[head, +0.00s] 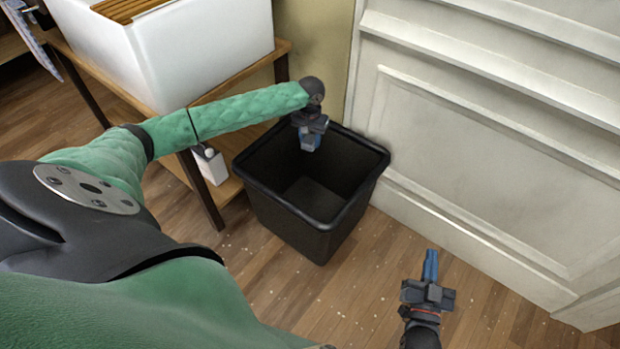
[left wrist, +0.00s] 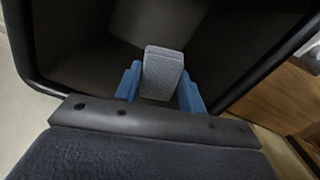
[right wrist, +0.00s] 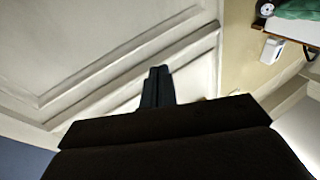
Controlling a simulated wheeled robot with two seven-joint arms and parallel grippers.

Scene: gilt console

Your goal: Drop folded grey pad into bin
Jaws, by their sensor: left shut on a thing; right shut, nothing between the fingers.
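The folded grey pad (left wrist: 161,73) shows in the left wrist view, held between the blue fingers of my left gripper (left wrist: 160,88). The bin's rim (left wrist: 235,97) surrounds the pad in the left wrist view. My right gripper (head: 430,262) is shut and empty, to the right of the bin. Its closed fingers (right wrist: 157,85) also show in the right wrist view.
A wooden stand (head: 207,192) with a white basin (head: 200,55) is left of and behind the bin. A white box (head: 211,163) is on its lower shelf. A cream panelled wall (head: 480,150) is on the right. The wooden floor (head: 350,280) in front of the bin is clear.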

